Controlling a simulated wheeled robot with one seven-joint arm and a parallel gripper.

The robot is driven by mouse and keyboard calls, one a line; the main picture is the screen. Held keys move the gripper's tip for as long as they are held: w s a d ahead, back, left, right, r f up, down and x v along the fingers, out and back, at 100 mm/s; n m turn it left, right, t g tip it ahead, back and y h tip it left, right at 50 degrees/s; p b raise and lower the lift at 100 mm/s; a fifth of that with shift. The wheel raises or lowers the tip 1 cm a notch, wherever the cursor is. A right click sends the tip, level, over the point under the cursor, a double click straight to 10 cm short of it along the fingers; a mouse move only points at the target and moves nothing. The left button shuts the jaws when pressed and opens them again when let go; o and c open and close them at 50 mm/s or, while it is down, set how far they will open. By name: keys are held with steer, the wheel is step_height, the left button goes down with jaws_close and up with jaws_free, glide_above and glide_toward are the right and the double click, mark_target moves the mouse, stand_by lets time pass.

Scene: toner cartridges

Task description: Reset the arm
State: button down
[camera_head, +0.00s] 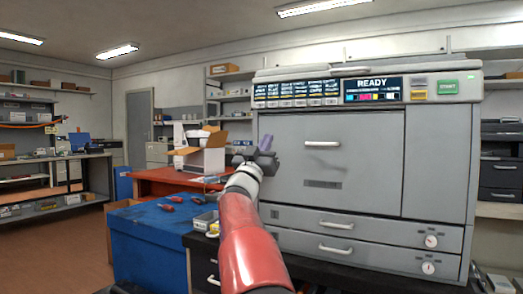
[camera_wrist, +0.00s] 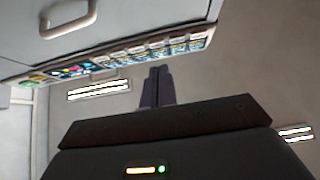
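My gripper (camera_head: 265,143) is at the end of my red arm, raised in front of the left part of the large grey printer (camera_head: 330,135) in the head view. The gripper (camera_wrist: 157,72) also shows in the wrist view, where its two dark fingers lie together with no clear gap. Nothing shows between them. The printer's front door is closed, and its display reads READY. The wrist view looks up at the printer's handle (camera_wrist: 68,22), its control panel and the ceiling. I cannot tell the exact distance between gripper and printer.
A blue-covered bench (camera_head: 150,225) with red-handled tools stands at the lower left. A red table (camera_head: 160,180) with an open cardboard box (camera_head: 190,143) is behind it. Shelves (camera_head: 40,120) line the left wall. Brown floor (camera_head: 60,245) is open at left.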

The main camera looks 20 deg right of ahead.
steer(key=s+a+f+n+g+y, duration=0.1)
steer(key=s+a+f+n+y, duration=0.4)
steer(key=s+a+f+y, duration=0.4)
steer(key=s+a+f+n+g+y, duration=0.1)
steer(key=s+a+f+n+y, duration=0.5)
steer(key=f+y, duration=0.55)
steer(key=s+a+f+g, duration=0.1)
steer(key=s+f+g, duration=0.3)
steer(key=s+f, duration=0.6)
steer(key=s+a+f+g+p, duration=0.1)
steer(key=s+f+g, duration=0.3)
steer(key=s+f, duration=0.6)
steer(key=s+a, duration=0.1)
steer(key=s, duration=0.3)
steer(key=shift+a+m, duration=0.3)
